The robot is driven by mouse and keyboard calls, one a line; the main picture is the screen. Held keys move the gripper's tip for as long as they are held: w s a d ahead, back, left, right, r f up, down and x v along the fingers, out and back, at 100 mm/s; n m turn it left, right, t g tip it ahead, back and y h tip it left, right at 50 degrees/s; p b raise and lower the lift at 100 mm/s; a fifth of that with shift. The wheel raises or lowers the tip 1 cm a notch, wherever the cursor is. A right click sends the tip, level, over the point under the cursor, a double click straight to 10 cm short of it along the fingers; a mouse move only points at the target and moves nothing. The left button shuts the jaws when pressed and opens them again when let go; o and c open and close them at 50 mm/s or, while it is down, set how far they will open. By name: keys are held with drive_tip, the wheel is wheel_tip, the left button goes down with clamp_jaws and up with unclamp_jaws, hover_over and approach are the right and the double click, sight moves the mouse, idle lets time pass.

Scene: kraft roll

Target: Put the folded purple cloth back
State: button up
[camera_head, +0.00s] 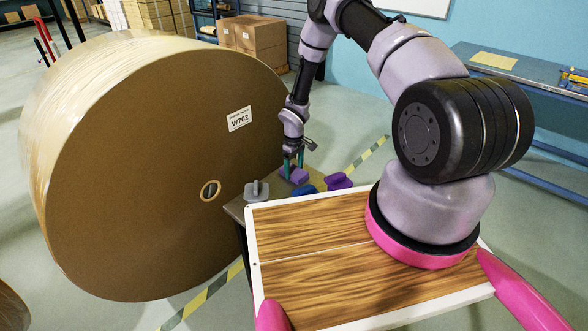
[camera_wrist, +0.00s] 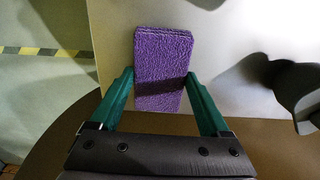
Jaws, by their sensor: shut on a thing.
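The folded purple cloth (camera_wrist: 163,60) is a flat, rough-textured rectangle between the green fingers of my gripper (camera_wrist: 160,76) in the wrist view. The fingers are shut on its two long sides. In the head view my gripper (camera_head: 293,164) points down with the purple cloth (camera_head: 295,176) at its fingertips, over the small grey table (camera_head: 236,207). I cannot tell whether the cloth touches the tabletop or hangs just above it.
A second purple thing (camera_head: 339,181) and a blue thing (camera_head: 306,189) lie right of the cloth. A grey thing (camera_head: 257,191) stands at the table's left. A huge brown paper roll (camera_head: 150,170) rises close beside the table. A yellow-black floor stripe (camera_head: 366,154) runs behind.

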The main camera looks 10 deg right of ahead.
drive_tip(key=o, duration=1.2)
drive_tip(key=shift+c, duration=0.2)
wheel_tip(320, 180, up, 12)
wheel_tip(320, 180, up, 18)
drive_tip(key=m+t, duration=0.2)
hover_over(294, 170)
drive_tip(key=d, duration=0.3)
drive_tip(key=s+d+r+m+t, duration=0.1)
drive_tip(key=s+r+m, duration=0.15)
drive_tip(key=r, duration=0.55)
drive_tip(key=s+d+r+m, duration=0.1)
drive_tip(key=s+d+r, duration=0.15)
drive_tip(key=r, duration=0.55)
drive_tip(key=s+r+m+t+y, duration=0.1)
drive_tip(key=s+r+m+t, duration=0.1)
drive_tip(key=s+r, duration=0.6)
drive_tip(key=s+r+m+t+y, duration=0.1)
drive_tip(key=s+r+m, duration=0.3)
drive_tip(key=s, duration=1.3)
wheel_tip(294, 170, up, 5)
drive_tip(key=shift+s+a+f+t, duration=0.1)
drive_tip(key=shift+s+a+t, duration=0.05)
drive_tip(key=shift+a+t, duration=0.35)
drive_tip(key=shift+d, duration=0.1)
